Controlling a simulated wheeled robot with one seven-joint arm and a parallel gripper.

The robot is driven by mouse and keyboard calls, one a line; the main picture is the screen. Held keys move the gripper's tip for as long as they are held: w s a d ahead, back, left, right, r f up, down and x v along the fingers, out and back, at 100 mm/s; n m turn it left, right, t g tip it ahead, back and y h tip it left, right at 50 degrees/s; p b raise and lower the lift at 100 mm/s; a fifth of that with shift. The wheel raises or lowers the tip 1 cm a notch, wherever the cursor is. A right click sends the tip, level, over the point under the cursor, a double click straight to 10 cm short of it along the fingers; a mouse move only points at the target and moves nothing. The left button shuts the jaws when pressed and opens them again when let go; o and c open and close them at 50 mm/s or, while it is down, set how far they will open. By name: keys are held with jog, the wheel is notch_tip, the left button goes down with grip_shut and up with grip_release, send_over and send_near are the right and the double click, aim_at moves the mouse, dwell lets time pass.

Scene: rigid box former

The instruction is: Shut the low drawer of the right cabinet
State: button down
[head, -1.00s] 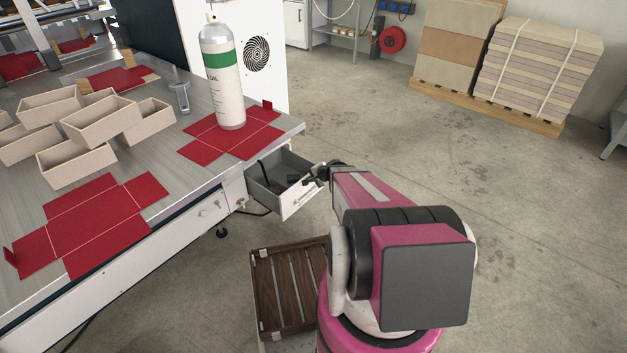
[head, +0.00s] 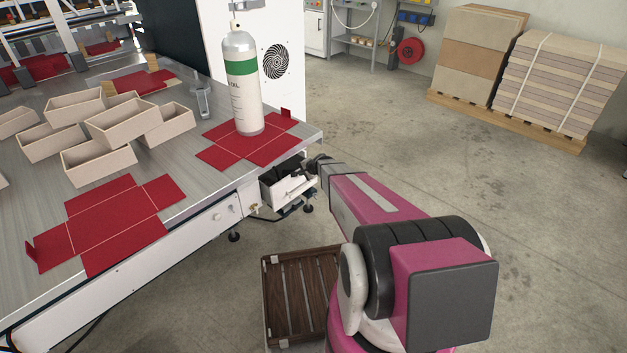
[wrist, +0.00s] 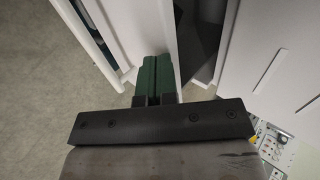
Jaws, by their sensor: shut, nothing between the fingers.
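The low drawer (head: 289,190) is white with a dark interior. In the head view it stands partly open under the corner of the worktable, its front tilted toward the lower right. My gripper (head: 317,163) is at the drawer's right end, mostly hidden by my arm. In the wrist view my gripper's green fingers (wrist: 154,72) are together and hold nothing. They lie close against white panels with a dark gap to their right; I cannot tell exactly which panel they touch.
The worktable (head: 215,180) above carries red box blanks (head: 125,215), beige trays (head: 120,122) and a white bottle with a green band (head: 242,85). A slatted wooden platform (head: 300,300) stands on the floor below. Open floor lies to the right, with pallet stacks (head: 555,80) beyond.

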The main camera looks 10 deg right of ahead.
jog(key=w+a, duration=0.5)
jog(key=w, duration=0.2)
jog(key=shift+w+a, duration=0.2)
jog(key=shift+w, duration=0.05)
jog(key=shift+w, duration=0.15)
jog(key=s+d, duration=0.1)
jog(key=s, duration=0.2)
jog(key=s+d, duration=0.1)
jog(key=shift+s+d+r, duration=0.15)
jog(key=shift+d, duration=0.2)
jog(key=v, duration=0.9)
jog(key=s+d+r+n+g+h, duration=0.1)
jog(key=s+r+n+g+h, duration=0.1)
jog(key=s, duration=0.9)
jog(key=s+d+r+n+g+h, duration=0.1)
jog(key=s+r+n+g, duration=0.2)
jog(key=s, duration=0.8)
jog(key=s+d+r+n+g+h, duration=0.1)
jog(key=s+r+n, duration=0.4)
jog(key=s, duration=0.6)
notch_tip(320, 180, up, 2)
jog(key=shift+s+r+n+g+h, duration=0.3)
jog(key=shift+n+g+h, duration=0.1)
jog(key=shift+g+h, duration=0.4)
